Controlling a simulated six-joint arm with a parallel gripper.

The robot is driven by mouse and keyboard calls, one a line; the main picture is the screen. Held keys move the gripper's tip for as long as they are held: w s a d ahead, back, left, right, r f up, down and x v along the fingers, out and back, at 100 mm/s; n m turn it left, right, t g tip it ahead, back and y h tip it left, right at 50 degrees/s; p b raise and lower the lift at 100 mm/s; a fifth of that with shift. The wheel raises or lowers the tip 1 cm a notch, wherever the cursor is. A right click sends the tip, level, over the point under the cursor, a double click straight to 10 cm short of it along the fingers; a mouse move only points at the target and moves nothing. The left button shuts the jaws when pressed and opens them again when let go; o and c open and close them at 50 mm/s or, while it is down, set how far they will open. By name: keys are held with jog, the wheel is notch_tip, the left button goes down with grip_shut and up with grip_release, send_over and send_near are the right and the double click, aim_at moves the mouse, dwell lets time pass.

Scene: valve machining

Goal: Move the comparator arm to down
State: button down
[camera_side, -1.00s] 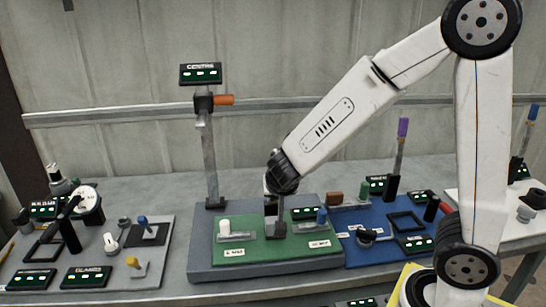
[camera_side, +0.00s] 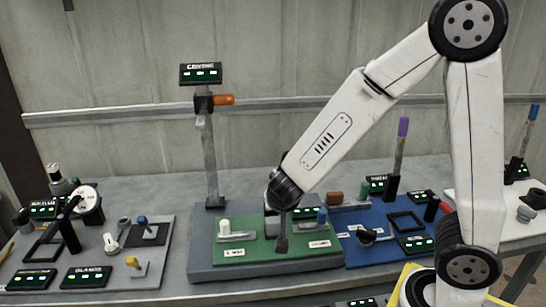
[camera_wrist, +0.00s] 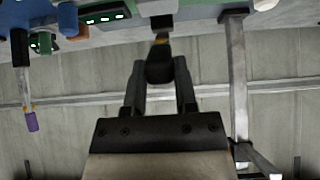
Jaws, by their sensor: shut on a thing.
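My gripper (camera_wrist: 160,92) is shut on a dark rounded part (camera_wrist: 160,65), which sits between the two fingers in the wrist view. In the side view my gripper's end is low over the front of the green plate (camera_side: 232,255), and a dark grey piece (camera_side: 282,243) shows below my wrist. Whether the held part is the comparator arm cannot be told. At the far left stands a white dial gauge (camera_side: 84,200) with a dark arm in front of it; my gripper is well apart from it.
A tall grey post (camera_side: 211,160) with an orange handle (camera_side: 224,100) and a CENTRE sign (camera_side: 200,74) stands behind the green plate. A blue plate (camera_side: 380,258) lies to the right.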

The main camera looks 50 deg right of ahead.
jog(key=shift+s+a+f, duration=0.1)
jog(key=shift+f, duration=0.05)
jog(key=shift+s+a+f, duration=0.2)
jog(key=shift+f, duration=0.4)
jog(key=shift+s+a+f, duration=0.15)
jog(key=shift+s+f, duration=0.05)
jog(key=shift+f, duration=0.4)
jog(key=shift+s+a+f, duration=0.2)
jog(key=shift+f, duration=0.4)
jog(key=shift+f, duration=0.1)
jog(key=shift+s+a+f, duration=0.1)
jog(key=shift+f, duration=0.8)
jog(key=shift+c, duration=1.6)
grip_release()
jog(key=shift+r, duration=0.15)
